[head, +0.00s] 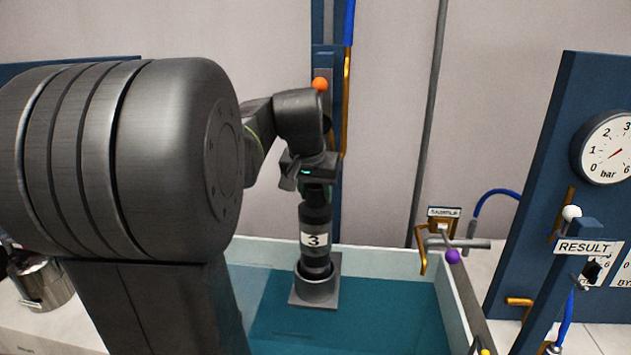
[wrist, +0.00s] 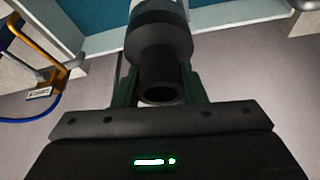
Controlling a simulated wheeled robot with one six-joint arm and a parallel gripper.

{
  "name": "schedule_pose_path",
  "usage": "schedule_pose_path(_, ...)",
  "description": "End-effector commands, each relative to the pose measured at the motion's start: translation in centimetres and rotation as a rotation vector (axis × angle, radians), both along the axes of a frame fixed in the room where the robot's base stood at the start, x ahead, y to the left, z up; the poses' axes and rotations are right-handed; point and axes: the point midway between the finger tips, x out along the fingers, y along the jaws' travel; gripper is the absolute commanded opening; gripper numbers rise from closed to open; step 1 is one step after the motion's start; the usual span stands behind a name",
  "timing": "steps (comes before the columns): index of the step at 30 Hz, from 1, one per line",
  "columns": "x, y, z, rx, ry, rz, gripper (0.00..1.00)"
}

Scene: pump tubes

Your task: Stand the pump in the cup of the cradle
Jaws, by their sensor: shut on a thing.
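The pump (head: 314,222) is a dark upright cylinder with a white label marked 3. Its lower end is at the round cup of the cradle (head: 317,292), which has a square base plate in the tank; the cup's rim hides the pump's bottom, so I cannot tell whether it rests on the cup floor. My gripper (head: 316,190) is above and shut on the pump's top. In the wrist view the dark pump (wrist: 158,42) sits between the green fingers of my gripper (wrist: 160,92), its hollow top end facing the camera.
The tank (head: 385,262) has pale walls and teal water around the cradle. A sample tap with a purple knob (head: 453,257) stands at its right wall. A blue panel with a pressure gauge (head: 604,148) is at far right, and a metal pot (head: 40,283) at far left.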

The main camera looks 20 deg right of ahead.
Motion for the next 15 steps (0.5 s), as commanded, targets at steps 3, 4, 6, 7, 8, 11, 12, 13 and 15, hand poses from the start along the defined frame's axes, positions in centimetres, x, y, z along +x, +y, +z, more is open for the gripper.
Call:
schedule_pose_path(3,0.10,-0.10,0.42,-0.007,-0.010,0.000,0.00)
schedule_pose_path(4,0.10,-0.10,0.43,-0.007,-0.010,0.000,0.00)
schedule_pose_path(6,0.10,-0.10,0.44,-0.007,-0.010,0.000,0.00)
schedule_pose_path(7,0.10,-0.10,0.45,-0.007,-0.010,0.000,0.00)
schedule_pose_path(8,0.10,-0.10,0.42,-0.007,-0.010,0.000,0.00)
schedule_pose_path(11,0.10,-0.10,0.21,-0.007,-0.010,0.000,0.00)
schedule_pose_path(12,0.01,-0.01,-0.30,-0.001,-0.001,0.000,0.39)
schedule_pose_path(13,0.01,-0.01,-0.25,-0.001,-0.001,0.000,0.45)
schedule_pose_path(15,0.01,-0.01,-0.23,-0.001,-0.001,0.000,0.59)
